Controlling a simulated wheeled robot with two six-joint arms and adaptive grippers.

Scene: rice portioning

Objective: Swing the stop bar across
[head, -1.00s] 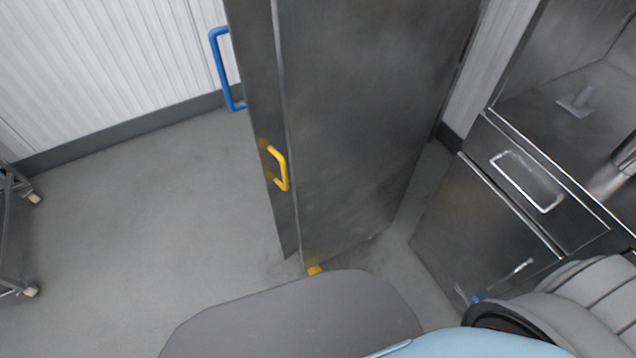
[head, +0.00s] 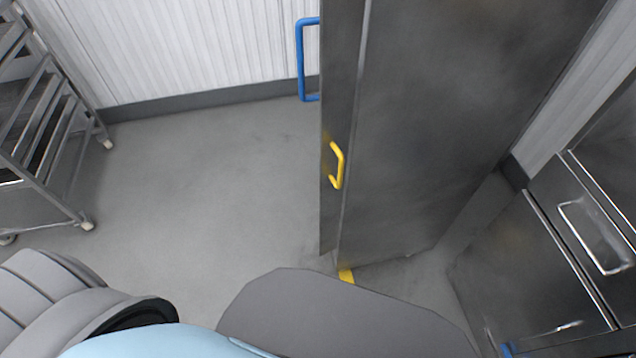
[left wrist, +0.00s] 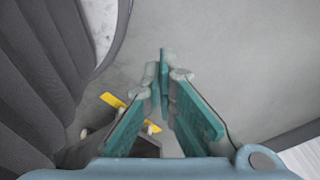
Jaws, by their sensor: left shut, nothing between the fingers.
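A small yellow piece (head: 346,275), which may be the stop bar, shows on the floor at the foot of a tall steel door or panel (head: 450,110). My own grey body hides part of it. In the left wrist view a yellow bar (left wrist: 118,101) lies left of my left gripper (left wrist: 163,68), partly behind a finger. The teal fingers are shut with nothing between them and appear apart from the bar. My right gripper is in neither view.
A yellow handle (head: 338,165) and a blue handle (head: 300,60) stick out by the panel's left edge. A wheeled rack (head: 48,150) stands at the left. Steel drawers (head: 560,240) are at the right. The grey floor (head: 200,190) between is clear.

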